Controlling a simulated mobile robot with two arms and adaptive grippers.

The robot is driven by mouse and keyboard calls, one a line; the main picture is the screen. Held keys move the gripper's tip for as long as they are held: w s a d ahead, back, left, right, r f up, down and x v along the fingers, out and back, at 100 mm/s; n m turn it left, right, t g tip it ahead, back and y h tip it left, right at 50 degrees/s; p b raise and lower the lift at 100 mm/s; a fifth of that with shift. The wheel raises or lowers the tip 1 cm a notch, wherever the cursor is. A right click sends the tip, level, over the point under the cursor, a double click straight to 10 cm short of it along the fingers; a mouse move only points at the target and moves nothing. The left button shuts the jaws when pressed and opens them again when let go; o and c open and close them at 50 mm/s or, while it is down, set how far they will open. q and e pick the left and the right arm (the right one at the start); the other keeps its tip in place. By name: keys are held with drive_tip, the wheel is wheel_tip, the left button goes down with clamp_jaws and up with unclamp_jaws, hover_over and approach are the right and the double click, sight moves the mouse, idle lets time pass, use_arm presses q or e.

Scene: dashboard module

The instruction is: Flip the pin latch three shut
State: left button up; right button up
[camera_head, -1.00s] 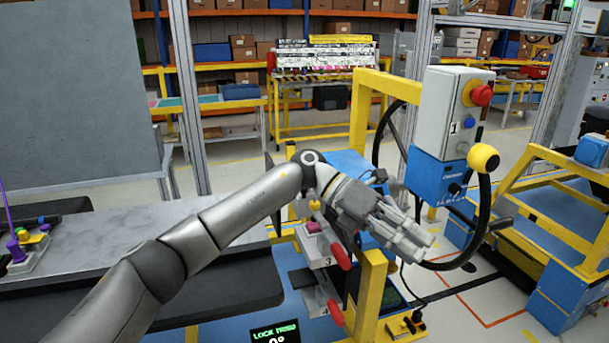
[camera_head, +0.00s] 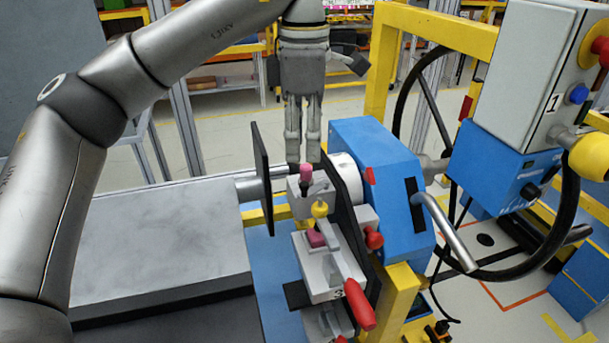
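The pin latch three (camera_head: 322,275) is a pale block with a small "3" near its front edge, a pink square part on top and a long lever ending in a red grip (camera_head: 360,304). The lever points toward the viewer, down and right. My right gripper is not in view.
A yellow knob (camera_head: 320,209) stands just behind latch three. A blue housing (camera_head: 385,180) with a metal crank (camera_head: 449,232) is close on the right. A dark upright plate (camera_head: 262,178) stands left of the latches. A grey tabletop (camera_head: 165,240) lies bare at left.

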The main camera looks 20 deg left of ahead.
sight(304, 183)
use_arm(q)
wheel_tip(304, 183, down, 8)
drive_tip(key=shift+f, duration=0.1)
idle(0.4)
clamp_jaws()
